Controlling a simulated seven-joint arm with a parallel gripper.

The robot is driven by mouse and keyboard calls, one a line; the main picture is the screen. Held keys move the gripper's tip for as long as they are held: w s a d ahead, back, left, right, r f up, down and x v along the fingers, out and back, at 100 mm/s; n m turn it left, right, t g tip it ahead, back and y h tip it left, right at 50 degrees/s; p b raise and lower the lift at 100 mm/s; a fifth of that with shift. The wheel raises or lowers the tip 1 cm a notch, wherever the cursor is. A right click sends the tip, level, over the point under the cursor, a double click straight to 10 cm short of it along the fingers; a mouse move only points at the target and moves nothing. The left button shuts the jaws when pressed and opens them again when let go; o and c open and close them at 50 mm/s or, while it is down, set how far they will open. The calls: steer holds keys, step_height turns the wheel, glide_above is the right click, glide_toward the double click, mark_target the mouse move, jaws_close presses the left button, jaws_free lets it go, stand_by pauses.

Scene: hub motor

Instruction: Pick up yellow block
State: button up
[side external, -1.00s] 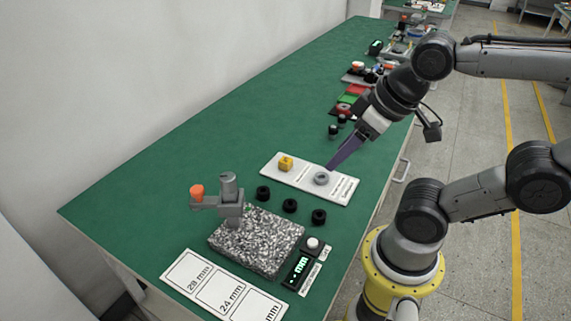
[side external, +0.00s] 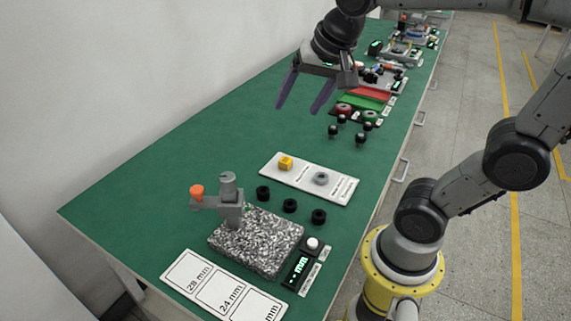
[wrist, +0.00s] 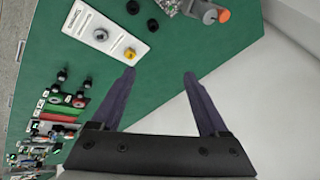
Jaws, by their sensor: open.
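The yellow block (side external: 286,162) stands on the left part of a white labelled plate (side external: 334,191), beside a grey ring (side external: 320,178). In the wrist view the yellow block (wrist: 130,54) is at the lower end of the plate (wrist: 86,20), just beyond the left fingertip and apart from it. My gripper (side external: 300,110) is open and empty, with two long dark fingers pointing down, above the table and behind the plate. Both fingers also show in the wrist view (wrist: 160,74).
Several black rings (side external: 290,205) lie in front of the plate. A speckled block with a grey stand (side external: 228,190) and an orange knob is at the front left. Black pegs (side external: 360,138) stand at the back right. The green table (side external: 190,165) is clear on the left.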

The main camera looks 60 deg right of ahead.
steer(key=w+d+f+m+g, duration=0.1)
steer(key=w+d+f+m, duration=0.1)
steer(key=w+d+m, duration=0.35)
steer(key=m+g, duration=0.2)
steer(key=g, duration=0.2)
glide_above(285, 160)
steer(key=a, duration=0.1)
steer(key=f, duration=2.2)
steer(key=shift+w+f, duration=0.15)
steer(key=shift+w, duration=0.15)
steer(key=shift+s+d+f, duration=0.1)
steer(key=shift+d+f, duration=0.05)
steer(key=shift+f, duration=0.8)
steer(key=shift+s+d+f, duration=0.15)
steer(key=shift+f, duration=0.75)
steer(key=shift+s+d+f, duration=0.1)
steer(key=shift+d+f, duration=0.05)
steer(key=shift+f, duration=0.8)
jaws_close()
